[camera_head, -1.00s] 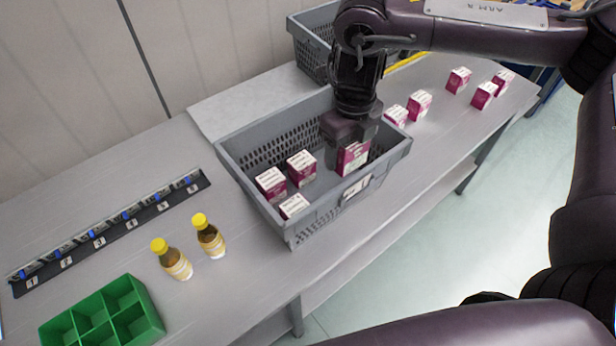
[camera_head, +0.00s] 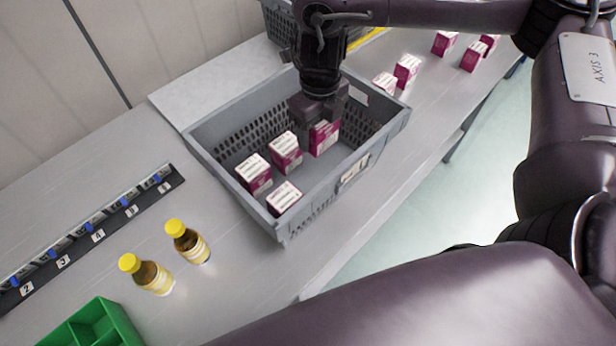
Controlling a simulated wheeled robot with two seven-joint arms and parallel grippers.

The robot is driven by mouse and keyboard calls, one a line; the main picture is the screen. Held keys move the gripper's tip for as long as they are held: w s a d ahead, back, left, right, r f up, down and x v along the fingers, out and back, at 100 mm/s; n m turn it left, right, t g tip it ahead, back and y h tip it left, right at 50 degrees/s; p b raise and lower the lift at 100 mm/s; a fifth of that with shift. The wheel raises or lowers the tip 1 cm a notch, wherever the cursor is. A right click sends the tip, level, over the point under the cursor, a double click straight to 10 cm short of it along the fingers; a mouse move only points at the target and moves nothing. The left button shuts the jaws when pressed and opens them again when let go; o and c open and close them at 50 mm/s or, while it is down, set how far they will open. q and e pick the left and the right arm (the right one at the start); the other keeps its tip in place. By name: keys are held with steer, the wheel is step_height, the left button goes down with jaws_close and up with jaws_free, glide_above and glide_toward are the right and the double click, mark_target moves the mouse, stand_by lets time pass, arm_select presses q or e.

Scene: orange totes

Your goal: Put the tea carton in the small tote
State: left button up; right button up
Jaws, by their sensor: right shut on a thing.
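The grey tote (camera_head: 232,200) stands on the table in the middle of the view. Several white-and-magenta tea cartons are in it: one by its left wall (camera_head: 254,174), one near the middle (camera_head: 286,153) and one near the front corner (camera_head: 284,198). My right gripper (camera_head: 320,112) points down into the tote and is shut on another tea carton (camera_head: 323,138), to the right of the middle one. The held carton is upright inside the walls; I cannot tell whether it touches the floor. My left gripper is not in view.
Several more cartons (camera_head: 406,70) stand on the table to the right of the tote. A second grey tote (camera_head: 280,22) is behind. Two yellow-capped bottles (camera_head: 188,242), a green divided box (camera_head: 92,325) and a numbered strip (camera_head: 98,236) are at left.

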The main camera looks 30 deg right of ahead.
step_height(320, 180, down, 14)
steer(key=b, duration=0.2)
steer(key=shift+s+r+b, duration=0.15)
steer(key=shift+r+b, duration=0.1)
steer(key=shift+b, duration=0.05)
step_height(320, 180, down, 4)
steer(key=shift+f+b, duration=0.15)
steer(key=shift+b, duration=0.5)
steer(key=shift+f, duration=0.2)
steer(key=shift+f, duration=0.1)
steer(key=o, duration=1.1)
